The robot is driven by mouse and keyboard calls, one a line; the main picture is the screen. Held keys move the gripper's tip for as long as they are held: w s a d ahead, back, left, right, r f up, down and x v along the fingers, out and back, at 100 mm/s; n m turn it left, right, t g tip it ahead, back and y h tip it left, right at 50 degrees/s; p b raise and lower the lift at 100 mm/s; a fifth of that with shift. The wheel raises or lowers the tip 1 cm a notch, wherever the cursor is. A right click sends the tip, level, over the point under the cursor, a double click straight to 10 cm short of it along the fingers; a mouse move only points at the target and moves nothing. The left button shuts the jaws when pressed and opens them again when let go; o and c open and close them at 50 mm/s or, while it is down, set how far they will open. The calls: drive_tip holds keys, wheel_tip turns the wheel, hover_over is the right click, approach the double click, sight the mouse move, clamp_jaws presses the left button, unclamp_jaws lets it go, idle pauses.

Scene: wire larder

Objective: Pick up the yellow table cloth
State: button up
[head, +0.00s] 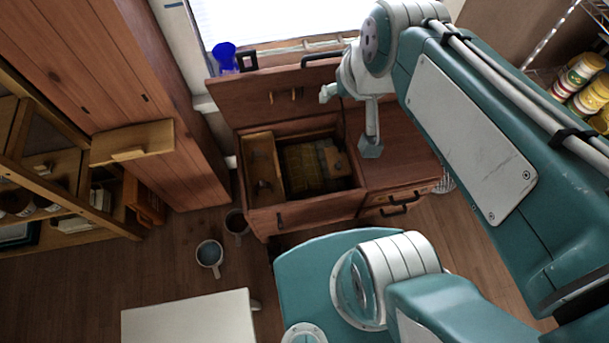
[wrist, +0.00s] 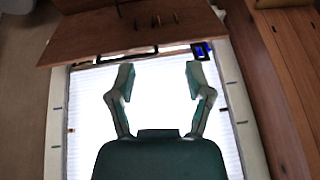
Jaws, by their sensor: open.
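The yellow table cloth (head: 303,168) lies inside an open wooden chest (head: 281,216) in the head view. It looks folded, with a plaid-like pattern, and the chest's walls shade it. A tan wooden piece stands in the chest at its left. My gripper (head: 349,120) is above the right side of the chest, apart from the cloth. In the wrist view my gripper (wrist: 160,75) has its two fingers spread with nothing between them. The cloth does not show in the wrist view.
The raised lid (head: 265,97) stands behind the chest, below a bright window (head: 270,15). A wooden top (head: 400,160) adjoins the chest's right. Two mugs (head: 209,255) are on the floor. A tall cabinet (head: 130,90) stands left.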

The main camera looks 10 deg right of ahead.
drive_tip(key=w+a+f+m+g+y, duration=0.1)
drive_tip(key=w+a+f+m, duration=0.1)
drive_tip(key=w+f, duration=0.55)
drive_tip(key=w+a+f+m+y, duration=0.2)
drive_tip(key=w+f+m, duration=0.15)
drive_tip(key=w, duration=0.65)
drive_tip(key=w+f+m+g, duration=0.15)
drive_tip(key=w+f, duration=0.25)
drive_tip(key=f, duration=0.5)
drive_tip(key=w+f+m+t, duration=0.1)
drive_tip(key=w+f+m, duration=0.15)
drive_tip(key=f, duration=0.65)
drive_tip(key=m+g+h, duration=0.3)
drive_tip(key=m+g, duration=0.1)
drive_tip(key=m, duration=0.4)
approach(310, 196)
drive_tip(key=f, duration=0.4)
drive_tip(key=shift+s+f, duration=0.1)
drive_tip(key=shift+s, duration=0.2)
drive_tip(key=shift+w+a+f, duration=0.1)
drive_tip(key=shift+a+f, duration=0.1)
drive_tip(key=shift+f, duration=1.3)
drive_tip(key=shift+a+f, duration=0.25)
drive_tip(key=shift+f, duration=1.3)
